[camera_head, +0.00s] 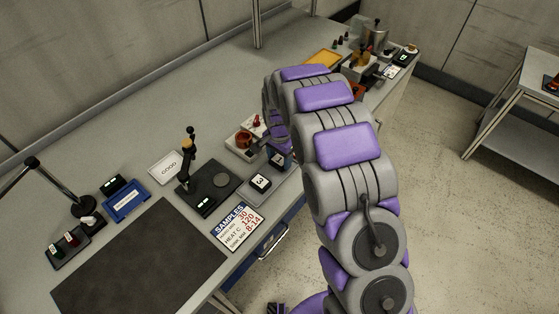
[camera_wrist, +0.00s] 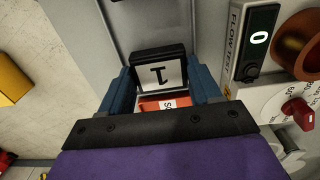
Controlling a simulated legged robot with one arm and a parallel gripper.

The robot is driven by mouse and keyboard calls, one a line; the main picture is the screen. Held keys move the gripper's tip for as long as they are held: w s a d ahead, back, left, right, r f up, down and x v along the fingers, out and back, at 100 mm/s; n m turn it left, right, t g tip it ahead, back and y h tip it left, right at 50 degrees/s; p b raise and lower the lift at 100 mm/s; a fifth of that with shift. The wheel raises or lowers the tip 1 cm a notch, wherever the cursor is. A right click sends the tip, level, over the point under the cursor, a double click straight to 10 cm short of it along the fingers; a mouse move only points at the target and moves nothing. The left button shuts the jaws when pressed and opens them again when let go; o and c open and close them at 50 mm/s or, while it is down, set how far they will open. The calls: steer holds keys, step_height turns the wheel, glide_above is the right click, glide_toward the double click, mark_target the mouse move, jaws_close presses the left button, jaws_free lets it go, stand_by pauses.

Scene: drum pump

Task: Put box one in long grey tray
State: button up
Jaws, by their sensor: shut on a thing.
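Box one (camera_wrist: 161,72), dark with a white face marked 1, is between the two blue fingers of my gripper (camera_wrist: 162,92) in the wrist view. My gripper (camera_head: 280,157) is shut on it and low at the bench's front edge in the head view, partly hidden by my arm. A long grey tray (camera_head: 250,199) lies there, with a dark box marked 3 (camera_head: 261,181) at its near end. My gripper is just beyond that box, at the tray's farther part. I cannot tell whether box one touches the tray.
A flow-test panel (camera_wrist: 240,45) with a red knob (camera_wrist: 299,112) stands close on the right in the wrist view. A black stand (camera_head: 190,160), a blue tray (camera_head: 126,201) and a samples card (camera_head: 238,226) are on the bench. The dark mat (camera_head: 140,262) is clear.

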mark_target(280, 160)
steer(key=shift+f, duration=0.65)
steer(key=shift+r, duration=0.1)
steer(key=shift+d, duration=0.15)
steer(key=o, duration=1.1)
steer(key=shift+c, duration=0.2)
step_height(280, 160, up, 12)
steer(key=p, duration=0.3)
steer(key=s+d+r+n, duration=0.2)
steer(key=s+d+r, duration=0.4)
steer(key=s+r, duration=0.15)
steer(key=s+d+r+n, duration=0.1)
steer(key=s+d+n, duration=0.1)
steer(key=s, duration=0.9)
steer(key=s+d+r+n+g, duration=0.1)
steer(key=s+d, duration=0.3)
steer(key=s, duration=0.7)
steer(key=s+d+r+n, duration=0.2)
steer(key=s+d+r, duration=0.1)
steer(key=s, duration=0.8)
steer(key=shift+s+d+r+n+g, duration=0.15)
steer(key=shift+d+n+g, duration=0.15)
steer(key=shift+g, duration=0.1)
